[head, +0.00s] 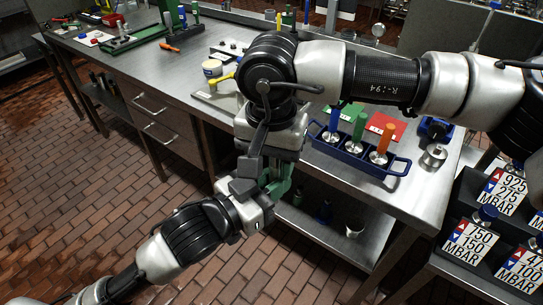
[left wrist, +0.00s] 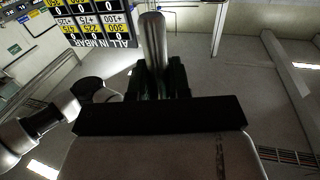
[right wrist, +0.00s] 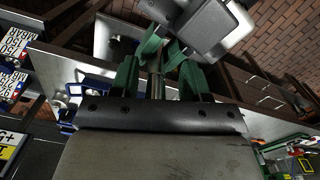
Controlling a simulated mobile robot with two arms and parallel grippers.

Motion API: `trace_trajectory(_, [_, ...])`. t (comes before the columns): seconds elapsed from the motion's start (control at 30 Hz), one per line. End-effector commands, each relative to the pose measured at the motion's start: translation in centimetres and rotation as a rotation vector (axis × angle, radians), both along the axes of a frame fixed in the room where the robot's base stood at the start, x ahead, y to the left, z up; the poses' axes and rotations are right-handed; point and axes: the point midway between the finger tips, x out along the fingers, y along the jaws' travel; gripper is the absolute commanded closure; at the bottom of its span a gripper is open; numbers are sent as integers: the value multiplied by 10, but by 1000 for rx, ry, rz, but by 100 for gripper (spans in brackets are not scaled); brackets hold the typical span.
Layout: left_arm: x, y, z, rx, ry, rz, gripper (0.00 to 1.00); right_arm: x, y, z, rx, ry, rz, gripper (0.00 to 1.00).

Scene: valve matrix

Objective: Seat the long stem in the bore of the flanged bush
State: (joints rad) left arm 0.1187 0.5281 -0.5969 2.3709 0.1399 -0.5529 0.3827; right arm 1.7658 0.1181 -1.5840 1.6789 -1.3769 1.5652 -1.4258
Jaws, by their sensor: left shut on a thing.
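My left gripper (head: 265,188) is shut on a smooth metal rod, likely the long stem. The stem (left wrist: 153,45) stands up between the fingers in the left wrist view. My right gripper (head: 276,178) points down and meets the left one in front of the bench. In the right wrist view the stem (right wrist: 156,85) runs between my right gripper's green fingers (right wrist: 158,78), with a gap at each side, so they look open around it. The left gripper's green fingers lie just beyond. I cannot identify the flanged bush for certain; a short metal cylinder (head: 433,156) stands at the bench's right.
A blue rack (head: 345,158) with blue, green and orange handled pieces stands on the steel bench (head: 420,195). Red and green cards lie behind it. Labelled dark blocks (head: 470,240) stand at the right. My right arm hides part of the bench. Brick floor lies in front.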

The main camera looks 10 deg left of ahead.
Motion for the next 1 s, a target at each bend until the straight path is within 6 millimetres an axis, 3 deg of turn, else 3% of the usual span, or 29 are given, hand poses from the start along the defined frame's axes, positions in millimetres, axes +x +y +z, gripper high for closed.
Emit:
trace_trajectory(0.03, [0, 0, 1, -1, -2, 0, 100, 0, 0, 0, 0, 0, 0, 62])
trace_trajectory(0.3, [0, 0, 1, -1, -2, -2, 100, 0, 1, 0, 1, 1, 0, 100])
trace_trajectory(0.37, [-1, -1, 1, -1, -2, -3, 100, 0, 1, 0, 2, 1, 1, 100])
trace_trajectory(0.4, [-1, -1, 1, -1, -3, -3, 77, 0, 1, 1, 4, -1, 1, 100])
trace_trajectory(0.57, [-1, -1, 1, -1, -2, -2, 53, 0, 1, 1, 3, 0, 1, 100])
trace_trajectory(0.87, [0, 0, -2, 6, 4, -1, 52, 0, 0, 1, 1, 0, 0, 100])
trace_trajectory(1.0, [1, 6, -25, 60, 43, -10, 52, 0, 0, 1, 1, 0, 0, 100])
